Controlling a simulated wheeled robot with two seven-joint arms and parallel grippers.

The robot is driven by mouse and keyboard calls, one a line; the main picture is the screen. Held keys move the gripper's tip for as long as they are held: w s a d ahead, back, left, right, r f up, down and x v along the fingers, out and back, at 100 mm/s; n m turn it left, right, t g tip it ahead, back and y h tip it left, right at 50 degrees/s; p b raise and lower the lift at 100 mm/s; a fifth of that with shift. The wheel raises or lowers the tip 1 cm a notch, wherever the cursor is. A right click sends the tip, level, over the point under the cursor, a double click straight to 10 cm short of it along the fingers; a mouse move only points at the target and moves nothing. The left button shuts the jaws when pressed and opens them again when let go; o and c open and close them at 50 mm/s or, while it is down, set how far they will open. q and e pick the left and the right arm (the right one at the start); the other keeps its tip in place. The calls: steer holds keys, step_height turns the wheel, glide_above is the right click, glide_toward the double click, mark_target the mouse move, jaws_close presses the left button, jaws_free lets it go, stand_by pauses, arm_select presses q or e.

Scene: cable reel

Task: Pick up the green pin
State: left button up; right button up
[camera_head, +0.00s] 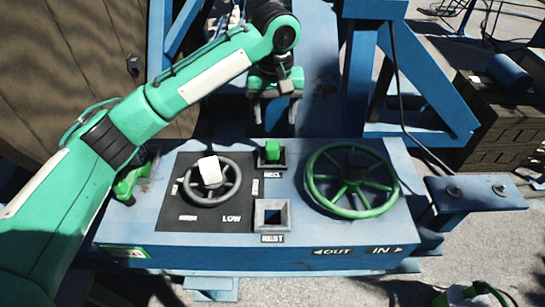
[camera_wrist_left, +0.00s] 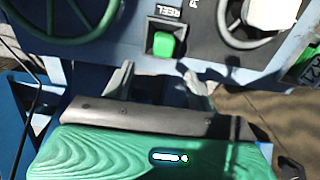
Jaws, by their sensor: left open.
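The green pin (camera_head: 272,150) stands upright in a dark square socket near the back edge of the blue console (camera_head: 155,225). Its square green head also shows in the left wrist view (camera_wrist_left: 164,44). My left gripper (camera_head: 275,118) is open and empty behind the pin, at the far side of the console. In the left wrist view its two fingers (camera_wrist_left: 158,76) point toward the pin, apart from it. A square grey holder marked REST (camera_head: 272,216) sits nearer the front and looks empty. My right gripper is not in view.
A grey handwheel with a white knob (camera_head: 208,170) is left of the pin. A large green handwheel (camera_head: 313,188) is right of it, above OUT and IN labels. Blue frame beams (camera_head: 425,85) rise behind the console. A dark crate (camera_head: 505,130) stands far right.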

mark_target(272, 144)
arm_select(q)
step_height(272, 144, down, 5)
steer(key=shift+w+a+r+p, duration=0.1)
steer(key=shift+p, duration=0.35)
steer(key=f, duration=0.1)
steer(key=f+p, duration=0.1)
steer(key=f, duration=0.1)
steer(key=f+p, duration=0.1)
steer(key=shift+s+a+f, duration=0.3)
steer(key=shift+f, duration=0.45)
steer(key=c, duration=1.2)
steer(key=shift+r, duration=0.1)
jaws_close()
